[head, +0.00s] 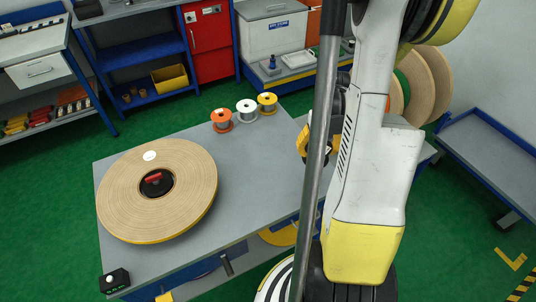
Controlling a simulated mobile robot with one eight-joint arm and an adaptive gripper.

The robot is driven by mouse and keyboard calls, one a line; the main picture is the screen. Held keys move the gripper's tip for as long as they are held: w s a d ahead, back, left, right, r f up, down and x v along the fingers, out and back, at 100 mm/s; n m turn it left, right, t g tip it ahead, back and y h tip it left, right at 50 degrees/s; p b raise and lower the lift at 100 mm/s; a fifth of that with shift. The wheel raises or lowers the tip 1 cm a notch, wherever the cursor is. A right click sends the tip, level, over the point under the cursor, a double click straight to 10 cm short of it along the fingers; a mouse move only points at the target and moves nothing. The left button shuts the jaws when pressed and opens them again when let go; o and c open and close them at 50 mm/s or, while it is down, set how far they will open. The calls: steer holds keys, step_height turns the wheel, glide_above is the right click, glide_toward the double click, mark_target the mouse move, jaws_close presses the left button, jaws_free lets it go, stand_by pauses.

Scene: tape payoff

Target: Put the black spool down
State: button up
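I cannot make out a black spool for certain in the head view. A row of small spools stands at the back of the grey table (250,200): an orange one (222,120), a white one (247,111) and a yellow one (267,103). My arm covers the table's right part. Dark and yellow parts (304,144) show beside and behind the arm, above the table's right side. They may belong to my wrist or gripper, but the fingertips and anything between them are hidden.
A big tan tape reel (120,190) with a black hub and red piece lies at the table's left. A small black box (115,280) sits at the front left corner. Large upright reels (432,85) stand behind my arm. The table's middle is clear.

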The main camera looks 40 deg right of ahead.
steer(key=b, duration=0.4)
glide_above(280, 173)
step_height(280, 173, down, 7)
steer(key=shift+s+f, duration=0.1)
steer(key=shift+f+b, duration=1)
steer(key=shift+f, duration=0.85)
steer(key=shift+f, duration=0.2)
steer(key=o, duration=1.7)
steer(key=shift+r, duration=0.15)
